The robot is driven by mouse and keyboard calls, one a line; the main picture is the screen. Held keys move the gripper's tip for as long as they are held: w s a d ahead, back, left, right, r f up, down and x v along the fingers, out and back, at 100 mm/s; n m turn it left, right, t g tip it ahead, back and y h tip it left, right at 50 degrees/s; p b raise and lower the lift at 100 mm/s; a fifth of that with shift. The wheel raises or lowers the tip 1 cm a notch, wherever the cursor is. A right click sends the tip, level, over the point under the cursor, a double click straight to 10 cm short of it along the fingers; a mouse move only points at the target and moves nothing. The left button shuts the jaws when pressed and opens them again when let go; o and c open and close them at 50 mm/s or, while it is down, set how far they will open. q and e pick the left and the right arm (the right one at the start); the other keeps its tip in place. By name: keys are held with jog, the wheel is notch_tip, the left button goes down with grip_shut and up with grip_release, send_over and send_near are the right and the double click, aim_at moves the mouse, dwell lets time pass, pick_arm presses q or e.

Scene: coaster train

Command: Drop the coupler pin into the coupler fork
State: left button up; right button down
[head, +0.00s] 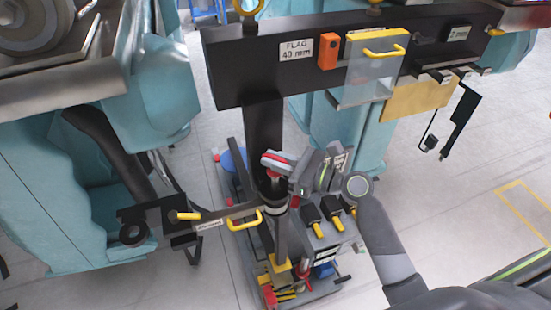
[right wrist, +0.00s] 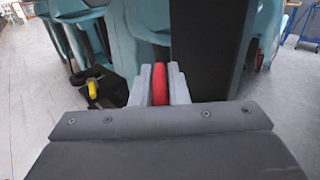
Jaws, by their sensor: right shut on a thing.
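My right gripper (head: 274,164) is shut on a red piece (right wrist: 160,84), which looks like the coupler pin's head; it is clasped between two pale grey fingers in the right wrist view. In the head view the held red piece is partly hidden by the fingers, and the pin's lower end cannot be made out. Below the gripper, a grey drawbar (head: 232,213) with yellow handles reaches right from the teal car to the dark post. The coupler fork seems to be near its right end, but the gripper and post hide it. My left gripper is not in view.
A black beam (head: 228,75) with a "FLAG 40 mm" label, an orange box (head: 328,52) and a clear yellow-handled cover (head: 368,72) crosses above. A cart (head: 330,232) with yellow-tipped tools stands below right. Teal cars flank the work.

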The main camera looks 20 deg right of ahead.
aim_at(275, 179)
jog(key=shift+r+p, duration=0.3)
jog(key=shift+r, duration=1.25)
jog(key=shift+f+b, duration=2.4)
jog(key=shift+f, duration=1.35)
jog(key=c, duration=1.3)
grip_release()
jog(key=shift+s+f, duration=0.1)
